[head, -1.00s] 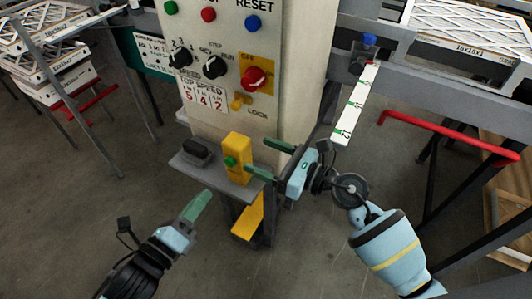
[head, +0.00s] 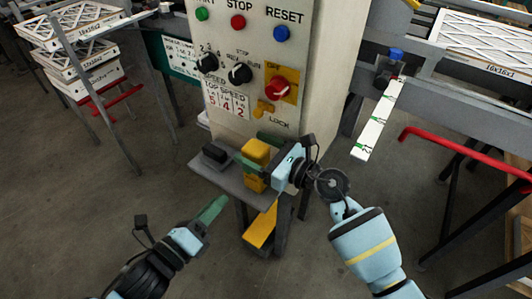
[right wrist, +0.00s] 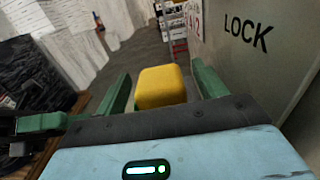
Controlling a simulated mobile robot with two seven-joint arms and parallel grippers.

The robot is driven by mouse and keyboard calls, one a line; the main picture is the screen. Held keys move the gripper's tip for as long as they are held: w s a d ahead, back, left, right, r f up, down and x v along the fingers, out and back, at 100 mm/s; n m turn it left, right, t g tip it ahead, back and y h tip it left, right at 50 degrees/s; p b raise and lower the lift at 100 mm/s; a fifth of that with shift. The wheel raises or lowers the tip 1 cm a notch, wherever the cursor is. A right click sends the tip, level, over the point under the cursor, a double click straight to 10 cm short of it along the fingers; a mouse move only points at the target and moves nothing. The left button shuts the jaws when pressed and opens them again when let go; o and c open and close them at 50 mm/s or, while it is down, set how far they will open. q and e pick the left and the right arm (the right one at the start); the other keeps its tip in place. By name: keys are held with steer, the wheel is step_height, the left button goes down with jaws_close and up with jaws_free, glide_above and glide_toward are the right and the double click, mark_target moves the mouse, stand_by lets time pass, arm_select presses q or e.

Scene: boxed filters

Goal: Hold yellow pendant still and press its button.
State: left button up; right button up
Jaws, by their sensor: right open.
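The yellow pendant (head: 256,154) stands upright on a small grey shelf (head: 228,182) at the front of the control cabinet. My right gripper (head: 256,152) is around it from the right, its green fingers on either side. In the right wrist view the yellow pendant (right wrist: 162,87) sits between the two open fingers, with a gap visible beside it. The pendant's green button is hidden behind a finger in the head view. My left gripper (head: 214,212) is below and left of the shelf, clear of the pendant; its finger opening cannot be made out.
A dark block (head: 215,152) lies on the shelf left of the pendant. The cabinet panel (head: 240,60) with buttons and knobs rises behind. A red rail (head: 465,155) is at the right. Open floor lies around my left gripper.

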steer(key=shift+w+a, duration=0.1)
steer(key=c, duration=1.2)
arm_select(q)
jaws_close()
stand_by(1.3)
